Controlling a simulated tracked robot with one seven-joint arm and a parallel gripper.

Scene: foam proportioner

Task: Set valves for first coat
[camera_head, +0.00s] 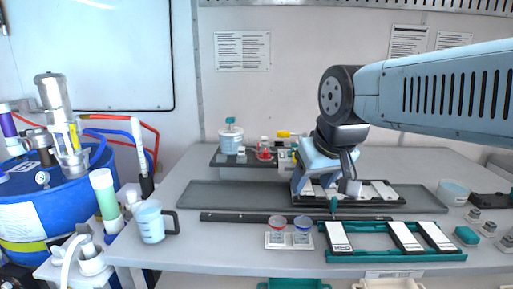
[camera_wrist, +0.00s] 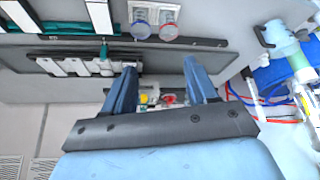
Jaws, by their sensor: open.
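Two small round pieces, one red-topped (camera_head: 277,221) and one blue-topped (camera_head: 303,223), sit side by side on white plates at the front middle of the bench. They also show at the top of the wrist view, blue (camera_wrist: 141,28) and red (camera_wrist: 168,30). I cannot tell whether they are valves or lidded cups. My gripper (camera_head: 327,190) is over the bench behind them, by a dark rack of white strips (camera_head: 383,190). In the wrist view my gripper (camera_wrist: 160,78) has its two blue fingers apart with nothing between them. Its fingertips are partly hidden in the head view.
A blue drum (camera_head: 22,220) with a pump, gauge and red and blue hoses stands left. A handled jug (camera_head: 151,222) is at the bench's left edge. A raised shelf (camera_head: 225,160) holds a tub and a red item. A green rack (camera_head: 375,256) lies front right.

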